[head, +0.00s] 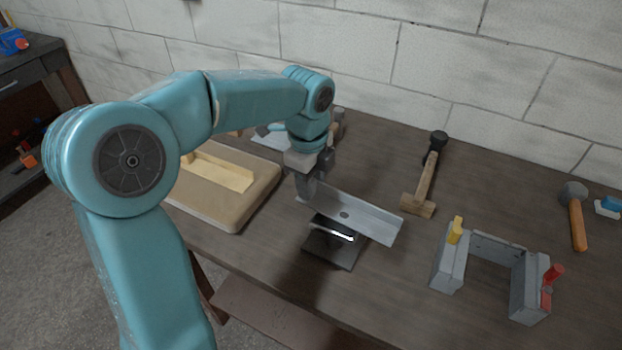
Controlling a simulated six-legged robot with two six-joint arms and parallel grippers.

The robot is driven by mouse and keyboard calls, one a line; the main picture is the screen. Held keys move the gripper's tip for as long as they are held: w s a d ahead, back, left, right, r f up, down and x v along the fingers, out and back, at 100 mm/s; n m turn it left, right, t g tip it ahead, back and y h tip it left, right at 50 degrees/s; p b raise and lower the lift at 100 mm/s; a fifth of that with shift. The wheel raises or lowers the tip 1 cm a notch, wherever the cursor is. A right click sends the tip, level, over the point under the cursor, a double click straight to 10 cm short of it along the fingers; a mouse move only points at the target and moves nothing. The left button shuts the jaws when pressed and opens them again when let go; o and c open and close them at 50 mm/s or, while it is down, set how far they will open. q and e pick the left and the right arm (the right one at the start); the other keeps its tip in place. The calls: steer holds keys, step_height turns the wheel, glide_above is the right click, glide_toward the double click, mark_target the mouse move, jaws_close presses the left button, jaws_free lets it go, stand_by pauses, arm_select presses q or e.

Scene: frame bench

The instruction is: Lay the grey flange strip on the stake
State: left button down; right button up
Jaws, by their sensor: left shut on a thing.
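The grey flange strip (372,222) is a long angled metal strip in the middle of the head view. My left gripper (306,192) is shut on its left end. The strip slants down to the right and passes over or just behind the stake (333,234), a dark square base with a bright rounded bar on top. I cannot tell whether the strip touches the stake. My left arm comes in from the left and hides part of the bench behind it. My right gripper is not in view.
A tan board (228,212) with a yellow strip (220,173) lies at left. A mallet (427,175) lies behind right. A grey two-post frame (490,255) with yellow and red handles stands at right. A hammer (576,215) lies far right. The bench front is clear.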

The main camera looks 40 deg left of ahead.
arm_select(q)
steer(key=shift+f+b, duration=0.75)
steer(key=shift+f, duration=0.3)
steer(key=c, duration=0.6)
jaws_free()
steer(key=shift+o, duration=0.2)
step_height(320, 180, up, 16)
steer(key=s+p, duration=0.1)
steer(key=p, duration=0.1)
steer(key=shift+r, duration=0.2)
steer(key=shift+s, duration=0.1)
